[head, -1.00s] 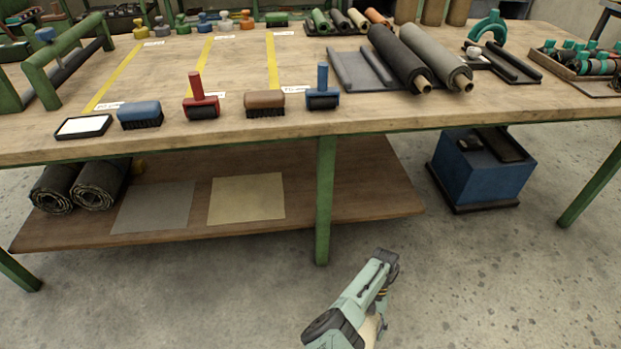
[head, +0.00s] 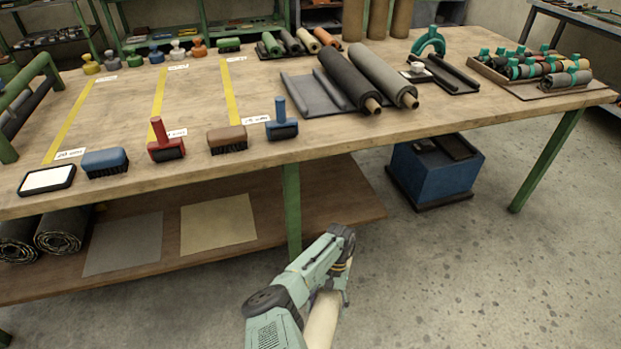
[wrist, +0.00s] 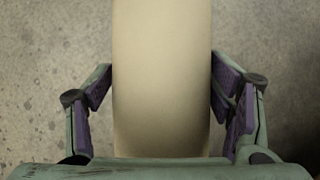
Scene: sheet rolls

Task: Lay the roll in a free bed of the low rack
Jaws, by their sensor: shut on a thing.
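My gripper (head: 338,268) is low in front of the bench, over the floor. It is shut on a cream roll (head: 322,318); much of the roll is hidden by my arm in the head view. In the wrist view the roll (wrist: 162,75) runs upright through the picture between the purple-padded fingers. On the bench, a low dark grey rack (head: 297,101) carries a black roll (head: 346,80) and a grey roll (head: 382,72) at its right side. Its left part, between dark ridges, is bare.
Hand tools, including a red-handled roller (head: 165,147) and a blue-handled one (head: 282,128), line the bench's front edge left of the rack. A green bench leg (head: 291,205) and a blue bin (head: 436,172) stand below. Open floor lies to the right.

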